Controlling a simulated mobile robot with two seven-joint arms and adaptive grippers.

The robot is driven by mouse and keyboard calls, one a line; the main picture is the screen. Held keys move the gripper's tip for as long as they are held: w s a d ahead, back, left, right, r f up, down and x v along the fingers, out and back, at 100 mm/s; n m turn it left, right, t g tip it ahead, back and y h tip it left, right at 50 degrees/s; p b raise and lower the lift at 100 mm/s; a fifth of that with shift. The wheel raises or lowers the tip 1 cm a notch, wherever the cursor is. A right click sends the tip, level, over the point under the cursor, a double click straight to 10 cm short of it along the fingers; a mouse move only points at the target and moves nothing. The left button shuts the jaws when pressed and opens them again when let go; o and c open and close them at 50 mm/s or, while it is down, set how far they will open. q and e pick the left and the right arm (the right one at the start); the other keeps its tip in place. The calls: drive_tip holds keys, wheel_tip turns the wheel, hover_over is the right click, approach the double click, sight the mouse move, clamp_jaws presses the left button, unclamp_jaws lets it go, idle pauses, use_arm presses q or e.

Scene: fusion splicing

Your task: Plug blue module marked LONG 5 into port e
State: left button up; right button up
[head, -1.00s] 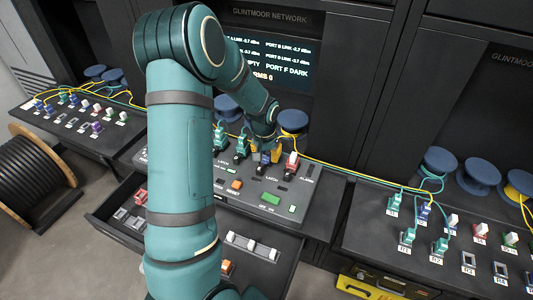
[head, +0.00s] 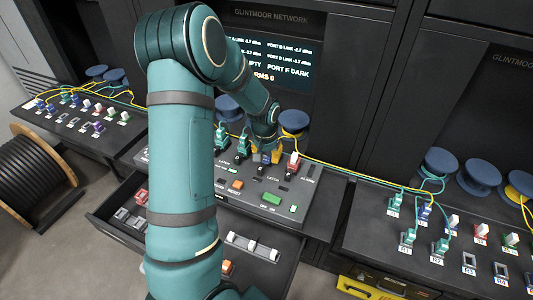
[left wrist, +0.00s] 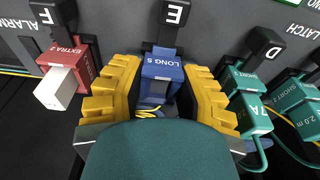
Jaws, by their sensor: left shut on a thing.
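The blue module marked LONG 5 (left wrist: 161,72) sits between the yellow fingers of my left gripper (left wrist: 160,92), which is shut on it. It is at port E, right against the black latch lettered E (left wrist: 174,15); I cannot tell whether it is fully seated. In the head view my left gripper (head: 267,157) is at the console (head: 232,205), with the blue module (head: 265,157) only partly visible. My right gripper is not in view.
A red module marked EXTRA (left wrist: 72,62) with a white end stands at port F on the left. Teal SHORT modules (left wrist: 247,97) with cables stand close on the right, at D and beyond. An open drawer (head: 112,222) juts out below the console.

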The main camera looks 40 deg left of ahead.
use_arm(q)
drive_tip(key=shift+w+f, duration=0.1)
drive_tip(key=shift+w, duration=0.05)
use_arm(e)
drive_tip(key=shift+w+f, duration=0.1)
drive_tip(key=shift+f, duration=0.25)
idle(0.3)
use_arm(q)
drive_tip(key=shift+p, duration=0.3)
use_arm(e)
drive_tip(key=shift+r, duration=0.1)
use_arm(q)
drive_tip(key=shift+w+a, duration=0.1)
drive_tip(key=shift+w, duration=0.15)
drive_tip(key=shift+s+r+p, duration=0.1)
drive_tip(key=shift+r+p, duration=0.25)
drive_tip(key=shift+p, duration=0.25)
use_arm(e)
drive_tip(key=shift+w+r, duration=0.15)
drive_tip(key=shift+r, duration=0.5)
use_arm(q)
drive_tip(key=shift+g, duration=0.3)
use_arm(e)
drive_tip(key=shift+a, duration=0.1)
use_arm(q)
drive_tip(key=shift+f+b, duration=0.35)
drive_tip(key=shift+f, duration=0.2)
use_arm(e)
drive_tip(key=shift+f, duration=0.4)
